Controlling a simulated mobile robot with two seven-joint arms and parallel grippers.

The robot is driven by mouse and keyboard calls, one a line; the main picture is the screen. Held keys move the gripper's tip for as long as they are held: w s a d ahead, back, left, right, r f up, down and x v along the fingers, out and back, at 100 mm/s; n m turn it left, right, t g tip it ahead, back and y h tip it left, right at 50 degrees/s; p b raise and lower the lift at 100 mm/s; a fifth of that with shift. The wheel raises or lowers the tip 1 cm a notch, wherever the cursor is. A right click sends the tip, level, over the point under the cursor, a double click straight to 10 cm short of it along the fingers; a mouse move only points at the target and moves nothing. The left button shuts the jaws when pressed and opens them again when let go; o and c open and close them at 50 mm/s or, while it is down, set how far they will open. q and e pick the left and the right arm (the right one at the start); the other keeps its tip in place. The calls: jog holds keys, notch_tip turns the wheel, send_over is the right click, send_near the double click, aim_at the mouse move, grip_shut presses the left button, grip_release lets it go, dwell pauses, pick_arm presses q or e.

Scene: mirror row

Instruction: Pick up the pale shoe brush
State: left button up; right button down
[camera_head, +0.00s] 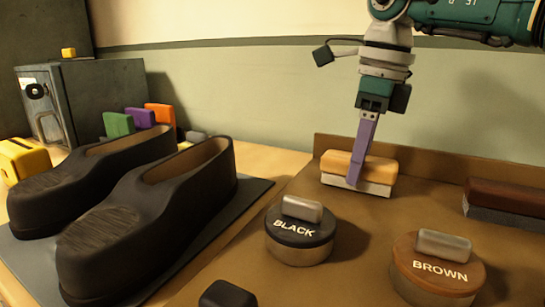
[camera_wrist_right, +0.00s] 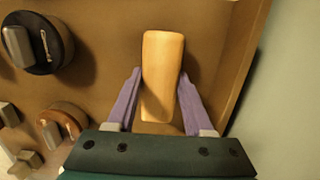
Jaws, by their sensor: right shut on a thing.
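The pale shoe brush (camera_head: 384,171) has a light wooden back and whitish bristles. It sits upright on the brown tray (camera_head: 345,230), close to the tray's raised back edge. In the right wrist view the brush (camera_wrist_right: 162,62) lies between the two purple fingers. My right gripper (camera_head: 356,182) comes down over it from above and is shut on it, one finger along each long side. No clear gap shows between the bristles and the tray. My left gripper is in neither view.
A dark brown brush (camera_head: 508,196) lies to the right on the tray. The BLACK tin (camera_head: 298,250) and BROWN tin (camera_head: 436,278) stand in front. A pair of dark shoes (camera_head: 150,220) is on a mat at left. The wall (camera_head: 260,90) is close behind.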

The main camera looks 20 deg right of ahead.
notch_tip(320, 180, up, 20)
jog(key=p, duration=1.7)
jog(key=shift+f+p, duration=0.15)
jog(key=shift+p, duration=0.15)
jog(key=c, duration=0.8)
grip_release()
jog(key=shift+c, duration=0.2)
jog(key=c, duration=0.6)
jog(key=shift+f, duration=0.1)
jog(key=shift+c, duration=0.2)
